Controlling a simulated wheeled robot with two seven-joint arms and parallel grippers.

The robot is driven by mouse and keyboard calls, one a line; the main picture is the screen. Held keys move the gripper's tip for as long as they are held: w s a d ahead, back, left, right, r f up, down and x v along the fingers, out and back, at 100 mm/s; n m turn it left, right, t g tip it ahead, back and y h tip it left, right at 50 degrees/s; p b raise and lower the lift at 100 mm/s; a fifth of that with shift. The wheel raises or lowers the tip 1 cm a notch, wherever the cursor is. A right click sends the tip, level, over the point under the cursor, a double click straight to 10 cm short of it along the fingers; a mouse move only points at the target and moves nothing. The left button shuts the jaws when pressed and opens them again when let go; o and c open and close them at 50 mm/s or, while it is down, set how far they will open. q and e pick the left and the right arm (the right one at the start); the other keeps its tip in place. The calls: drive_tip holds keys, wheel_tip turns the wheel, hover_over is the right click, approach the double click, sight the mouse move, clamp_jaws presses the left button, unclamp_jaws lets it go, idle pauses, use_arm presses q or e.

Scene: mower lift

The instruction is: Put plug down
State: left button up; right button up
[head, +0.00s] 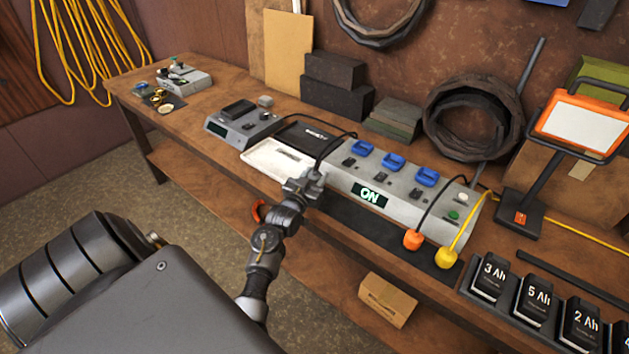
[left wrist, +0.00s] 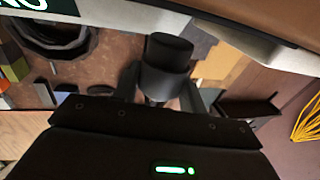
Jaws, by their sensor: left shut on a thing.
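My left gripper (head: 312,180) is over the bench at the left end of the grey power unit (head: 345,180), next to the white tray (head: 258,153). It is shut on a dark plug, which shows as a black cylinder (left wrist: 168,60) between the fingers in the left wrist view. In the head view the plug is mostly hidden by the gripper; a black cable runs up from there. I cannot tell whether the plug touches anything below. The unit's display (head: 370,195) reads ON. My right gripper is not in view.
An orange plug (head: 413,240) and a yellow plug (head: 446,258) lie at the unit's front right. Blue sockets (head: 393,162) line its top. Battery packs (head: 489,277) stand at the right, a work lamp (head: 580,125) behind them. A grey device (head: 243,125) sits left of the tray.

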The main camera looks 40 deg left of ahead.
use_arm(q)
drive_tip(key=shift+f+p, duration=0.35)
drive_tip(key=shift+f, duration=0.5)
drive_tip(key=shift+f, duration=0.35)
drive_tip(key=o, duration=1)
drive_tip(key=shift+r, duration=0.1)
